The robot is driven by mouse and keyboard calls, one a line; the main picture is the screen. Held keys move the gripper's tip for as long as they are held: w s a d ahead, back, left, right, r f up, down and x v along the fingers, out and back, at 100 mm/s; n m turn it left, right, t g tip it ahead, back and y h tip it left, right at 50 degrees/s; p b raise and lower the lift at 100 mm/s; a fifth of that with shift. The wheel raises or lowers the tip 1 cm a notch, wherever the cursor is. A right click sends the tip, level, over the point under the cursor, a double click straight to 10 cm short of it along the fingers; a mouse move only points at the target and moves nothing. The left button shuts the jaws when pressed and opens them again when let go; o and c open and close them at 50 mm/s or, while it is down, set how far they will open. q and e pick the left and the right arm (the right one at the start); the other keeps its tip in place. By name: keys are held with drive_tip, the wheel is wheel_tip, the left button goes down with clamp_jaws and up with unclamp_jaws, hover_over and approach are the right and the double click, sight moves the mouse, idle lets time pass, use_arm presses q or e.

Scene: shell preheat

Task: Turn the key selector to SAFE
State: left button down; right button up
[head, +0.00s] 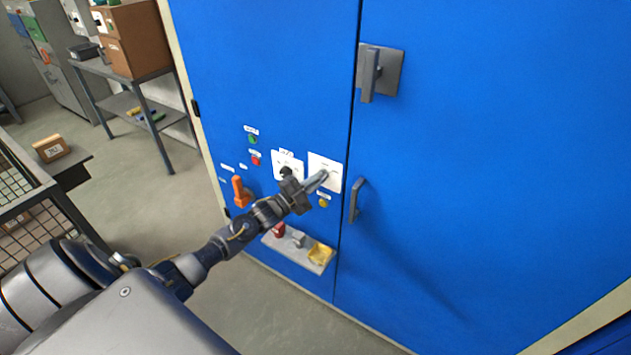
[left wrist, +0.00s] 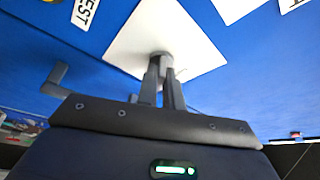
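The key selector's white plate (head: 333,162) is on the blue cabinet front, left of the door seam. My left gripper (head: 324,174) reaches it from the lower left, its fingers pointing at the panel. In the left wrist view the white plate (left wrist: 190,35) fills the upper middle, with the grey selector key (left wrist: 160,56) standing out from it. The two dark fingers of the left gripper (left wrist: 161,75) are close together, with their tips at either side of the key. The fingers hide much of the key, and I cannot read which position it points to. My right gripper is not in view.
A second white plate with a black knob (head: 286,171) is just left. Green (head: 252,139) and red (head: 255,160) buttons, an orange handle (head: 240,192) and a yellow button (head: 323,203) are nearby. A small shelf (head: 290,249) is below; a door handle (head: 355,200) is right.

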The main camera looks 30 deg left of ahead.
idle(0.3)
use_arm(q)
drive_tip(key=shift+d+f+n+t+y+b, duration=0.1)
drive_tip(key=shift+n+t+y+b, duration=0.75)
drive_tip(key=shift+n, duration=1.8)
drive_tip(key=shift+d+n+t+y+b, duration=0.1)
drive_tip(key=shift+n+t+y+b, duration=0.15)
drive_tip(key=shift+n+y, duration=1.8)
drive_tip(key=shift+d+f+n+t+y+b, duration=0.1)
drive_tip(key=shift+n+t+y+b, duration=0.4)
drive_tip(key=shift+n, duration=3.1)
drive_tip(key=shift+r, duration=0.1)
drive_tip(key=c, duration=1.6)
unclamp_jaws()
drive_tip(key=shift+o, duration=0.3)
